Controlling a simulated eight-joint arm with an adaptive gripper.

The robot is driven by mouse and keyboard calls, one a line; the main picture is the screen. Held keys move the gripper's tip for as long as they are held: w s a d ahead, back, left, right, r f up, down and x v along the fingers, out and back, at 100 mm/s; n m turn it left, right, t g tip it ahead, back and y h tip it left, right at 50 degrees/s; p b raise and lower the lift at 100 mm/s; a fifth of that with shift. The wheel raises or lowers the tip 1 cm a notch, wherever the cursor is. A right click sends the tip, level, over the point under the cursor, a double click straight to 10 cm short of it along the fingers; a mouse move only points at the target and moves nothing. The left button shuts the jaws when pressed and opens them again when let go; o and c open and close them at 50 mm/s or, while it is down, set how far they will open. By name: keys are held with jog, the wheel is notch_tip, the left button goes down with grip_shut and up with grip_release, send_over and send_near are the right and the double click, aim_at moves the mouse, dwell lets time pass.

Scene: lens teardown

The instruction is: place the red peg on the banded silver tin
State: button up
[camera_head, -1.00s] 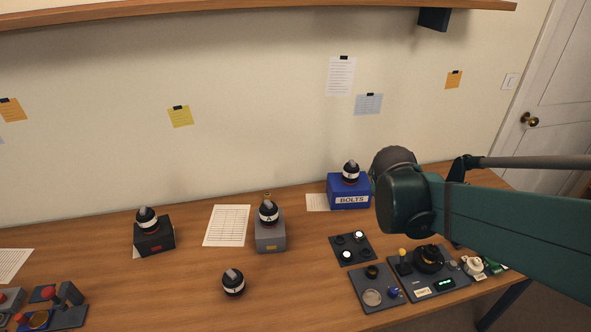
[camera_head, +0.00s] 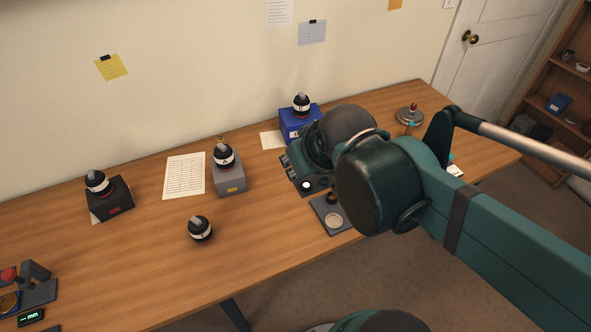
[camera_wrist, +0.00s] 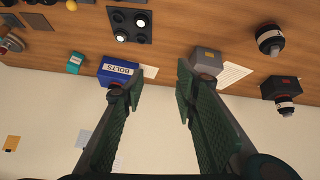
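A small red piece (camera_head: 413,106) stands on a round silver-grey base (camera_head: 408,118) near the table's right end in the head view. It may be the red peg, but it is too small to be sure. A round silver-grey thing (camera_wrist: 12,42) is cut by the left edge of the wrist view. I cannot make out a banded silver tin for certain. My gripper (camera_wrist: 160,82) is open and empty in the wrist view, its fingers wide apart. In the head view my arm hides the gripper.
Black lens-like knobs stand on a blue BOLTS box (camera_head: 295,122), a grey box (camera_head: 229,181) and a black box (camera_head: 112,201). Another lens (camera_head: 200,229) stands on the table. A red-knobbed device (camera_head: 35,283) is at left. The front middle of the table is clear.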

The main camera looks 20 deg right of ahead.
jog(key=shift+s+a+f+m+y, duration=0.1)
jog(key=shift+s+a+m+y, duration=0.3)
jog(key=shift+s+a, duration=0.65)
dwell(0.6)
